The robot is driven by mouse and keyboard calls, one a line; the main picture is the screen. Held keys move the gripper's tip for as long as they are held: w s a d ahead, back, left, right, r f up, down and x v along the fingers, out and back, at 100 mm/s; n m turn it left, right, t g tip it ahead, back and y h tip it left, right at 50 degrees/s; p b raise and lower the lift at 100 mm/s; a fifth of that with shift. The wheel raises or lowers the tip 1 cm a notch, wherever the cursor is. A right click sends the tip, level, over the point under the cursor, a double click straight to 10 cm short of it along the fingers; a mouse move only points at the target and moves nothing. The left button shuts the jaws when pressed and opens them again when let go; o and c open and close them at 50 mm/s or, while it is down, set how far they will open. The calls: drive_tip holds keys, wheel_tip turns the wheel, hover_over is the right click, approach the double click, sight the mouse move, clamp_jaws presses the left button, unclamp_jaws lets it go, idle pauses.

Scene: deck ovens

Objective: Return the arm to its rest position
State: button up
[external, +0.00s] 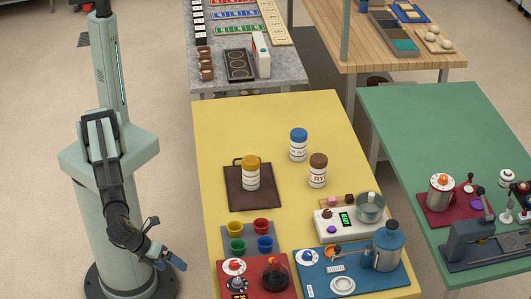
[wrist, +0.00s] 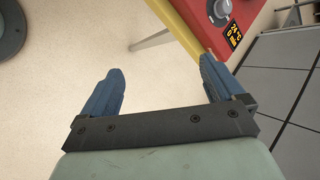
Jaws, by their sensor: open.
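My gripper (external: 174,263) hangs low in front of my column, to the left of the yellow table (external: 215,130) in the external view. My arm is folded down along the column. In the wrist view my gripper (wrist: 160,85) shows two blue fingers spread wide apart with nothing between them. Beyond the fingers is bare floor (wrist: 75,45). The gripper is apart from the table and touches nothing that I can see.
The yellow table holds a brown board with a yellow-lidded jar (external: 251,173), blue-lidded and brown-lidded jars, coloured cups, a white scale (external: 330,229), a red unit (external: 252,283) and a blue machine (external: 386,247). A green table (external: 440,120) stands right. Floor between column and table is clear.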

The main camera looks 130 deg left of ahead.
drive_tip(key=s+a+f+n+g, duration=0.2)
drive_tip(key=s+a+f, duration=0.2)
drive_tip(key=a+f, duration=0.5)
drive_tip(key=s+a+f+n+g+h, duration=0.15)
drive_tip(key=s+a+f, duration=0.3)
drive_tip(key=f, duration=0.95)
drive_tip(key=s+a+f+n+g+y, duration=0.1)
drive_tip(key=s+a+f+n+g, duration=0.25)
drive_tip(key=a+f, duration=0.55)
drive_tip(key=s+a+f+n+g+h, duration=0.1)
drive_tip(key=s+a+f+n, duration=0.1)
drive_tip(key=s+f, duration=0.4)
drive_tip(key=s+a+f+n+g+h, duration=0.2)
drive_tip(key=s+f, duration=0.4)
drive_tip(key=s, duration=0.8)
drive_tip(key=s+a+f+n+g+h, duration=0.1)
drive_tip(key=s+a+f+n, duration=0.2)
drive_tip(key=s+f, duration=0.3)
drive_tip(key=s+n, duration=0.1)
drive_tip(key=s, duration=0.4)
drive_tip(key=shift+a+f+g, duration=0.15)
drive_tip(key=shift+f+g, duration=0.1)
drive_tip(key=shift+g, duration=0.15)
drive_tip(key=shift+h, duration=0.25)
